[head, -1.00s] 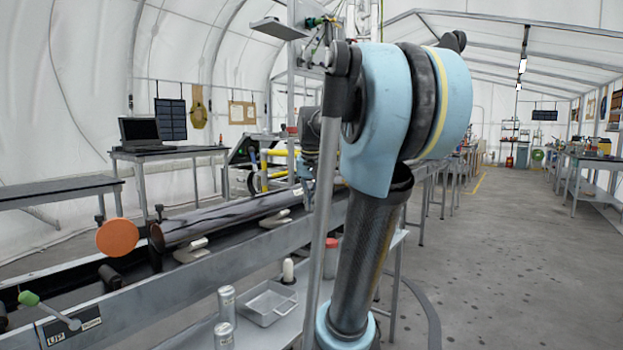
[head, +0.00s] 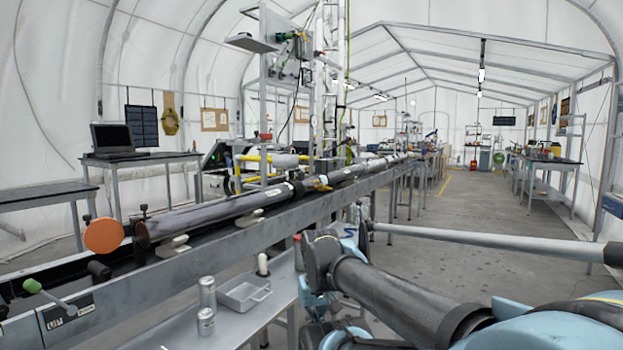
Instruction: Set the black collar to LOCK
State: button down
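A long dark tube (head: 205,216) lies along the metal rail on the left, running away from me. A dark band (head: 297,188) circles it near a yellow fitting (head: 318,183); it may be the black collar, but it is too small to be sure. I cannot read any LOCK mark or the collar's setting. My arm reaches in from the lower right, in front of the bench and aisle, apart from the tube. I cannot make out my gripper's fingers.
A green-knobbed lever (head: 50,297) with an UP plate and an orange disc (head: 104,235) are at the near left. A low shelf holds a metal tray (head: 243,294) and cans (head: 207,292). The aisle floor (head: 470,225) on the right is clear.

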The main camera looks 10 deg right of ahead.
aim_at(299, 187)
jog(key=z, duration=0.45)
jog(key=k, duration=1.05)
jog(key=z, duration=0.15)
jog(key=i, duration=0.4)
jog(key=u, duration=0.65)
jog(key=i, duration=1.45)
jog(key=z, duration=0.35)
